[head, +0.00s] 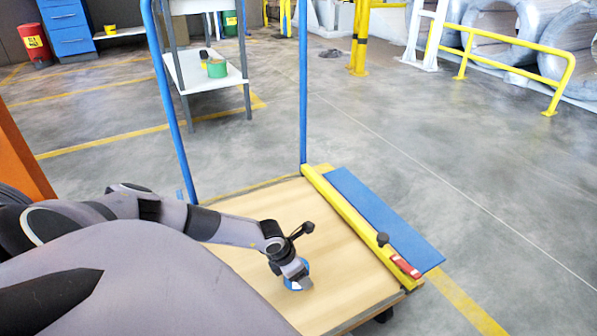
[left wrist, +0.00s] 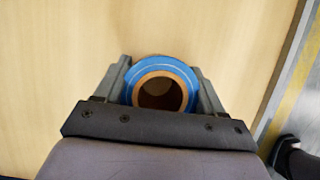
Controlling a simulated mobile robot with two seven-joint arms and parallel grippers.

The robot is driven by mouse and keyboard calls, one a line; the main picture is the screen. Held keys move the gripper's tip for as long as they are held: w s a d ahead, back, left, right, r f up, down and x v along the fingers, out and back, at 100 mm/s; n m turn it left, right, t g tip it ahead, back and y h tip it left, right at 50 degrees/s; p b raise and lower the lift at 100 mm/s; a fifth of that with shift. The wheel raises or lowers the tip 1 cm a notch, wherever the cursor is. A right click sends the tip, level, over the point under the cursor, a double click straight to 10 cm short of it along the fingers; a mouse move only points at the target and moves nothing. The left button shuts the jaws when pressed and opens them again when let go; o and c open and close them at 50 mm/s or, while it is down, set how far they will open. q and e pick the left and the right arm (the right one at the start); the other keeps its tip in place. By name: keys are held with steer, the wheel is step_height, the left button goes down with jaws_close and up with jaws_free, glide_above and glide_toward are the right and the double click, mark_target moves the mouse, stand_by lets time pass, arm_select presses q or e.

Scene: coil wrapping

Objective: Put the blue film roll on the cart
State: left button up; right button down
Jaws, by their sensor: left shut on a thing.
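The blue film roll (left wrist: 160,66) is between the fingers of my left gripper (left wrist: 162,88) in the left wrist view, its brown core facing the camera. My left gripper is shut on it. In the head view the roll (head: 303,272) shows as a blue rim beside my left gripper (head: 297,281), over the cart's wooden deck (head: 260,218). I cannot tell whether the roll touches the deck. The cart has a blue tube handle (head: 303,90). My right gripper is not in view.
A white shelf table (head: 205,75) stands behind the cart. Much of the deck is clear.

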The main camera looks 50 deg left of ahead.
arm_select(q)
steer(key=o, duration=1.2)
steer(key=shift+f, duration=0.1)
steer(key=p+v, duration=0.6)
steer(key=v, duration=0.6)
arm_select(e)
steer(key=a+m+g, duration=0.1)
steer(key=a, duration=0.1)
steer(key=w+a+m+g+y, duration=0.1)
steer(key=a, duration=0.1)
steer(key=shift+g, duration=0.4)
